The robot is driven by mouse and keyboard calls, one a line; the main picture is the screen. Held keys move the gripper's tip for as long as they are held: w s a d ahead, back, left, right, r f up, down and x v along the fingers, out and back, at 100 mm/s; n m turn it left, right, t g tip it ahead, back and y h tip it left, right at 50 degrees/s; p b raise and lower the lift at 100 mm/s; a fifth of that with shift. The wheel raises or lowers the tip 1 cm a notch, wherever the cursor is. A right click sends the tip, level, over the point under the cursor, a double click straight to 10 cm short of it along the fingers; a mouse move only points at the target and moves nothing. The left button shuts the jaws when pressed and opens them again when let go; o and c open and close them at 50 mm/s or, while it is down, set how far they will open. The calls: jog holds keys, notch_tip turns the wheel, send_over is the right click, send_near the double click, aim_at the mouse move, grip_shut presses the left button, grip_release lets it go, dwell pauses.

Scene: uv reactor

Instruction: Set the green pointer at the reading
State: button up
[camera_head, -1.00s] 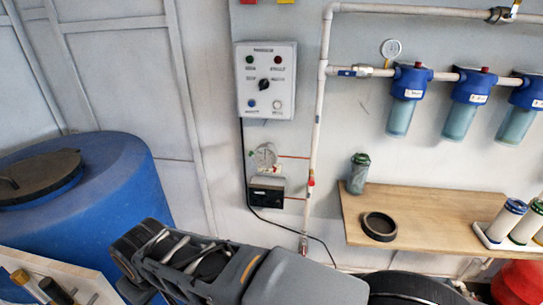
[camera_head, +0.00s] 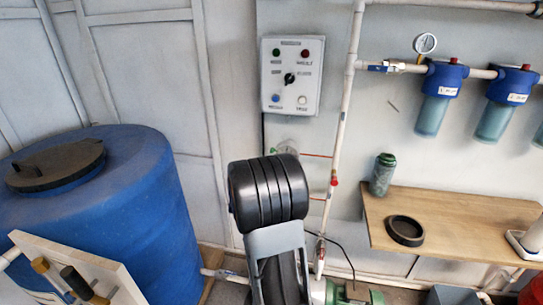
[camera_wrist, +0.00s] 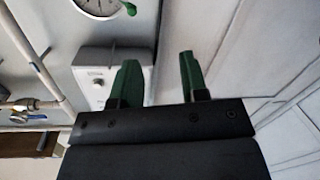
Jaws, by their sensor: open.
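The round white gauge (camera_head: 287,148) is on the wall below the control panel in the head view, partly hidden by my arm. In the wrist view the gauge (camera_wrist: 97,6) is cut off by the top edge; a dark needle shows on its dial. A small green piece (camera_wrist: 130,8), apparently the green pointer, is at its rim. The exact reading is too small to tell. My gripper (camera_wrist: 160,76) has its two green fingers apart with nothing between them, below and to the right of the gauge in the wrist view. In the head view my arm hides the gripper.
The control panel (camera_head: 291,76) is above the gauge; its box (camera_wrist: 112,62) is near the fingers in the wrist view. A white pipe (camera_head: 345,130) runs down to the right. A wooden shelf (camera_head: 455,220) is at right, a blue tank (camera_head: 130,190) at left.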

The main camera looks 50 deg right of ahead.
aim_at(271, 152)
jog(key=shift+m+g+h, duration=0.4)
jog(key=shift+h, duration=0.5)
jog(key=x, duration=0.5)
jog(key=s+d+p+x, duration=0.1)
jog(key=x, duration=0.4)
jog(key=s+p+x, duration=0.1)
jog(key=x, duration=0.4)
jog(key=shift+s+d+f, duration=0.1)
jog(key=shift+d+f, duration=0.2)
jog(key=shift+d, duration=0.2)
grip_shut()
